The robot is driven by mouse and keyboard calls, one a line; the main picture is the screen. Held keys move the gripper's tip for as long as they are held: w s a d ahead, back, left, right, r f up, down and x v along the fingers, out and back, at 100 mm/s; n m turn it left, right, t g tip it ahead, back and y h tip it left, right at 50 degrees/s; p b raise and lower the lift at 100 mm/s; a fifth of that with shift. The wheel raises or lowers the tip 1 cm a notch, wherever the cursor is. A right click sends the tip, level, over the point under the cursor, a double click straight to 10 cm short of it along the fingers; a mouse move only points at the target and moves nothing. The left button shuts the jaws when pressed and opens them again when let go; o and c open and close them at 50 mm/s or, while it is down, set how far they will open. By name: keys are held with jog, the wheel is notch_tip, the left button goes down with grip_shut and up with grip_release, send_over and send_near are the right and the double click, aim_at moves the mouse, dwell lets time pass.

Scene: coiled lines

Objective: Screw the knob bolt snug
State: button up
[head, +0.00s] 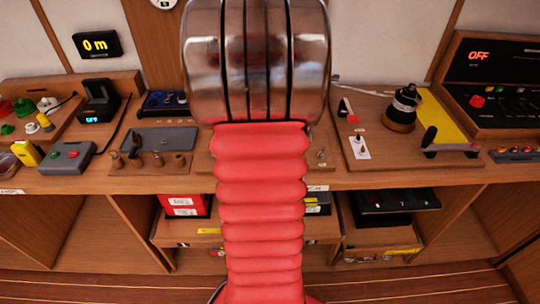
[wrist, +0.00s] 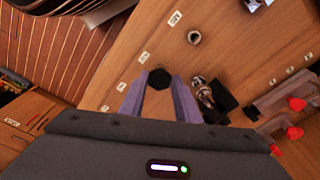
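A dark six-sided knob, which looks like the head of the knob bolt (wrist: 158,78), sits between my fingertips in the wrist view. My gripper (wrist: 159,84) has its two purple fingers against the knob's two sides. The bolt's shank is hidden under the knob, so I cannot tell how deep it sits or whether it is in a hole. In the head view my red-sleeved arm hides the middle of the bench, and the gripper does not show.
A metal fitting on a black base (wrist: 204,94) stands close right of the fingers. Red knobs (wrist: 297,104) are farther right. On the bench, a grey plate with small pegs (head: 160,140) lies left of my arm; a black spool (head: 403,108) and a yellow plate (head: 445,122) are right.

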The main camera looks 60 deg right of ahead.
jog(key=shift+o, duration=1.1)
jog(key=shift+o, duration=0.4)
jog(key=o, duration=0.5)
jog(key=shift+r, duration=0.1)
jog(key=shift+r, duration=2.4)
